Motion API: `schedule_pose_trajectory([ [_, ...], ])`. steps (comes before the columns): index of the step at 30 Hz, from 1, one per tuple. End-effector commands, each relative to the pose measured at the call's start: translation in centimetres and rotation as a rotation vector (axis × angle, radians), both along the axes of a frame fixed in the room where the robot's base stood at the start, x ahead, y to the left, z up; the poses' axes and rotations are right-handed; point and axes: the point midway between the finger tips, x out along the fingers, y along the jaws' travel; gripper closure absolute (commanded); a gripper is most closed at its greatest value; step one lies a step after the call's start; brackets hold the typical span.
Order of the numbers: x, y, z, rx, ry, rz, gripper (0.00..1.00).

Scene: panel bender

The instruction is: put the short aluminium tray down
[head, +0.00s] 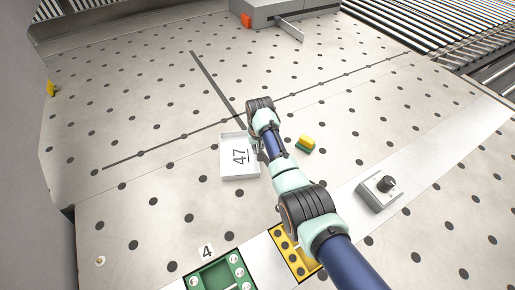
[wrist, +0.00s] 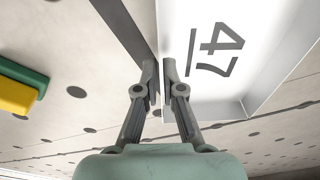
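The short aluminium tray (head: 228,172) is a shallow, light open box marked 47, in the middle of the perforated table (head: 150,200). In the wrist view the tray (wrist: 265,75) fills the upper right, with its floor and raised walls showing. My gripper (wrist: 159,72) has one finger inside the tray and one outside, closed on its near wall. In the head view my gripper (head: 259,150) is at the tray's right edge, partly hidden by my arm. I cannot tell whether the tray touches the table or is just above it.
A yellow and green block (head: 305,144) lies right of the tray. A grey box with a black knob (head: 380,190) stands farther right. A green tray (head: 220,274) labelled 4 and a yellow tray (head: 291,254) are at the front. The table left of the tray is clear.

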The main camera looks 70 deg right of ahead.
Motion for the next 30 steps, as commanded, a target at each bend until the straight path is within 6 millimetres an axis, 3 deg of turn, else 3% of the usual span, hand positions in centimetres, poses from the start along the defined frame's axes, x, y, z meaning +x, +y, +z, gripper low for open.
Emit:
schedule_pose_trajectory([
  [1,0.0,0.0,0.1,0.0,0.0,0.0,0.81],
  [3,0.0,0.0,0.1,0.0,0.0,0.0,0.69],
  [14,0.0,0.0,0.7,-0.001,0.0,0.0,0.69],
  [24,-0.4,0.7,8.4,-0.003,-0.003,0.0,0.69],
  [30,-0.7,1.1,11.7,-0.002,-0.001,0.0,0.69],
])
